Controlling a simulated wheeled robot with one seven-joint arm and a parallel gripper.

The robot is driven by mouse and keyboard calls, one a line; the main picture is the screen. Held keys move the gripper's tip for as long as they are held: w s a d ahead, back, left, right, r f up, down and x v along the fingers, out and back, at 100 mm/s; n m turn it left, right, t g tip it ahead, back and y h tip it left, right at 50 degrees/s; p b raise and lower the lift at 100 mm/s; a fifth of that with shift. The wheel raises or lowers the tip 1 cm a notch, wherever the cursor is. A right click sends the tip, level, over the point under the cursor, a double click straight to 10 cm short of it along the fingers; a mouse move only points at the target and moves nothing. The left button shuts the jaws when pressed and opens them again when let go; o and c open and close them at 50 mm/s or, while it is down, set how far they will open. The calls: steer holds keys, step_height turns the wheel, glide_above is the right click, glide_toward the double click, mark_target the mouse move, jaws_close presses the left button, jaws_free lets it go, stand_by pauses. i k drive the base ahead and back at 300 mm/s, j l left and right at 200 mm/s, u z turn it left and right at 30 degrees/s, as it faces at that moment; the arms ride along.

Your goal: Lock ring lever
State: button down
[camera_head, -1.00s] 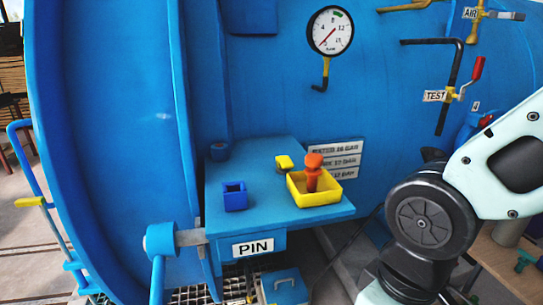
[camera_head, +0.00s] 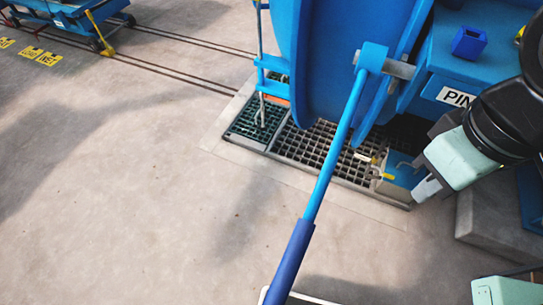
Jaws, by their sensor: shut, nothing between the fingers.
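The lock ring lever (camera_head: 325,175) is a long blue bar with a darker blue grip (camera_head: 290,262) at its lower end. It slants down and left from a blue hub (camera_head: 373,57) on a grey shaft beside the vessel's ring. My gripper (camera_head: 420,196) is at the right, at the end of my arm. It looks shut and empty, and it is apart from the lever, to the right of the bar. The very bottom of the grip is close to the frame's lower edge.
A shelf marked PIN (camera_head: 458,97) carries a small dark blue box (camera_head: 469,42). A floor grating (camera_head: 312,146) and a blue box with a handle (camera_head: 402,178) lie below. A blue cart (camera_head: 70,15) stands far left. The floor left of the lever is open.

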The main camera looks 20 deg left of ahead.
mark_target(371, 60)
steer(key=u, duration=0.65)
steer(key=l+u, duration=0.35)
steer(key=k+l+u, duration=0.1)
steer(key=l+u, duration=0.3)
steer(key=k+l+u, duration=0.1)
steer(key=l+u, duration=0.25)
steer(key=k+l+u, duration=0.15)
steer(key=l+u, duration=0.25)
